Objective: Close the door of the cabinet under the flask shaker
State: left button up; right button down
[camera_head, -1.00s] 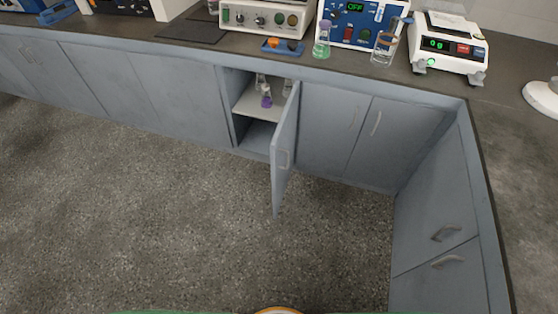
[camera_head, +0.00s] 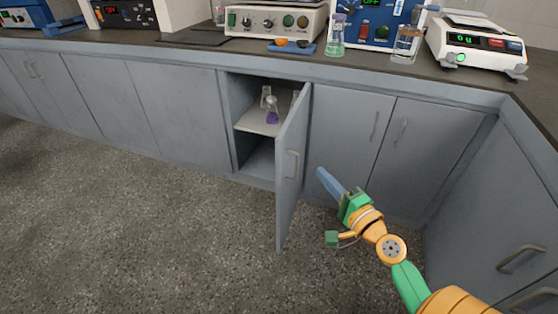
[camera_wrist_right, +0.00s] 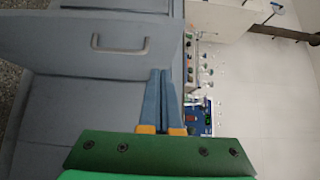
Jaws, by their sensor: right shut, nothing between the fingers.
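The grey cabinet door (camera_head: 291,190) stands wide open in the head view, sticking out from the counter front, hinged on its right side. Its handle (camera_head: 293,165) is on the face turned to the right. The open cabinet (camera_head: 257,155) shows a shelf (camera_head: 250,122) with flasks (camera_head: 272,110) on it. My right gripper (camera_head: 322,174) is shut and empty, to the right of the door and apart from it. In the right wrist view its fingers (camera_wrist_right: 161,100) are together, with a grey panel and handle (camera_wrist_right: 120,48) beyond. My left gripper is out of view.
A white device (camera_head: 275,20), a blue device (camera_head: 372,22) and a balance (camera_head: 480,45) stand on the counter above. The floor (camera_head: 150,230) is clear.

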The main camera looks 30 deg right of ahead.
send_near(285, 146)
jog(key=w+d, duration=0.2)
jog(key=d, duration=0.1)
jog(key=w+a+p, duration=0.1)
jog(key=w+a, duration=0.1)
jog(key=w, duration=0.1)
jog(key=shift+a+r+p, duration=0.15)
jog(key=shift+r+p, duration=0.05)
jog(key=shift+p, duration=0.15)
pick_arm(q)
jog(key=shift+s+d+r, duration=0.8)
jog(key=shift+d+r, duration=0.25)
pick_arm(e)
jog(key=shift+w+a+f, duration=0.1)
jog(key=shift+w+a, duration=0.15)
